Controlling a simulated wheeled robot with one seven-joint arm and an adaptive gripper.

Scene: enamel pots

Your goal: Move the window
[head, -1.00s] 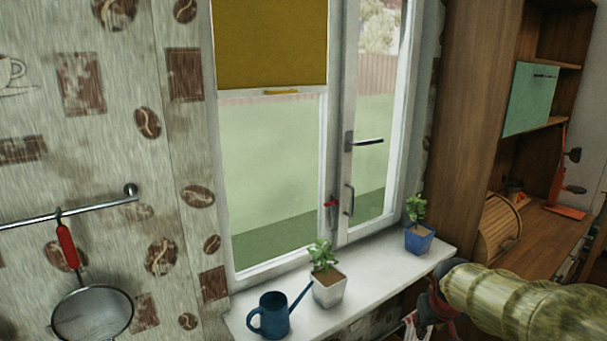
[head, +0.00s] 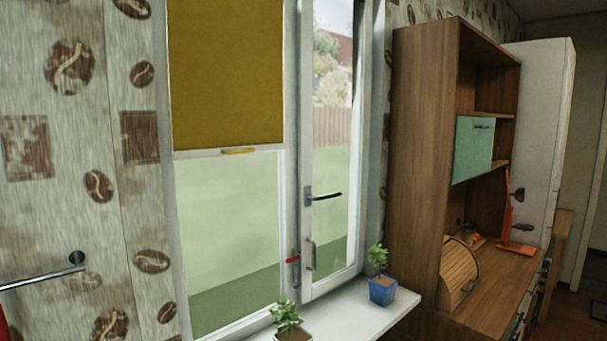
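The white-framed window (head: 293,120) stands in the middle of the head view. Its left pane is half covered by a mustard blind (head: 226,75) with a yellow pull tab (head: 238,151). The narrower right sash (head: 307,150) has a dark lever handle (head: 323,196) pointing right and a small grey pull (head: 311,254) below it. A red-tipped grey latch (head: 294,262) sits on the frame between the panes. I cannot tell whether the right sash is fully closed. My gripper is not in view.
On the white sill (head: 345,318) stand a blue pot with a plant (head: 382,290) at right and another potted plant (head: 290,322), partly cut off. A wooden cabinet (head: 420,170) stands right of the window. A metal rail (head: 40,272) is on the left wall.

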